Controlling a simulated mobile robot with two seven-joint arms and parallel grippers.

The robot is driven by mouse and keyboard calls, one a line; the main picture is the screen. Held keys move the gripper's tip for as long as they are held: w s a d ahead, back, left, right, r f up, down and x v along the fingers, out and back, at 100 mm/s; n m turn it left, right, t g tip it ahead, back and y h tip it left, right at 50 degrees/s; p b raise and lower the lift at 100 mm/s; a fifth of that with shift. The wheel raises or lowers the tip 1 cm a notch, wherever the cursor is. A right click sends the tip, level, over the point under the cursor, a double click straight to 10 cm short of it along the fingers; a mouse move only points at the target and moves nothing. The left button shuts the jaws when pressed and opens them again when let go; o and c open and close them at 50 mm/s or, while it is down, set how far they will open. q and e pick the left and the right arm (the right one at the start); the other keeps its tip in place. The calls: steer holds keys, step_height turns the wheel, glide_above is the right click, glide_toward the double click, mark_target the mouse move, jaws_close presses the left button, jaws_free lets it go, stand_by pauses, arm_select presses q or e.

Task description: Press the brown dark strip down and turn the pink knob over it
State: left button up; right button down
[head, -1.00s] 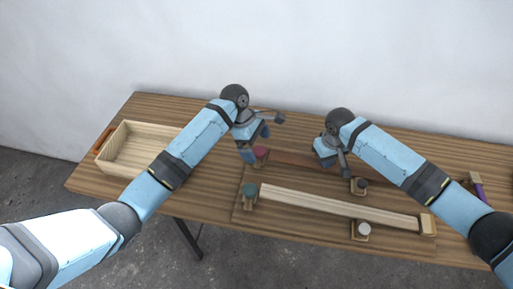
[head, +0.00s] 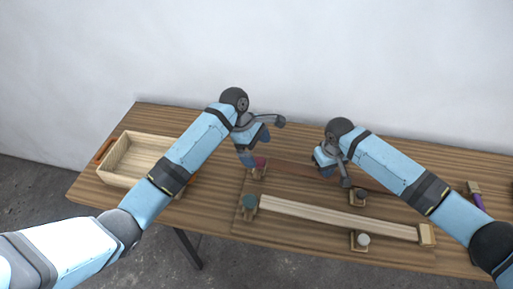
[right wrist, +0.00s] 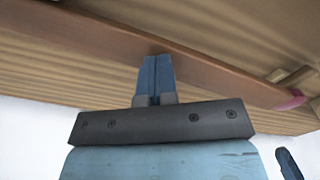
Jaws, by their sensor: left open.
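The brown dark strip (head: 290,170) lies along the back of the wooden board, partly hidden by my right arm. The pink knob (head: 261,163) is at its left end; it also shows at the right edge of the right wrist view (right wrist: 291,100). My left gripper (head: 248,159) is open, just beside and above the pink knob; whether it touches is unclear. My right gripper (head: 325,170) is shut, with nothing between its fingers. In the right wrist view its fingertips (right wrist: 157,58) are at the strip and seem to touch it.
A pale strip (head: 340,216) lies in front, with a teal knob (head: 250,201) at its left end. A white knob (head: 363,240) and a dark knob (head: 358,195) stand beside the strips. An open wooden box (head: 118,178) is at left, a purple-handled brush (head: 476,194) at right.

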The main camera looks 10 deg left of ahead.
steer(key=shift+r+p, duration=3.05)
steer(key=shift+p, duration=0.25)
steer(key=shift+r+p, duration=1.1)
steer(key=shift+r, duration=1.35)
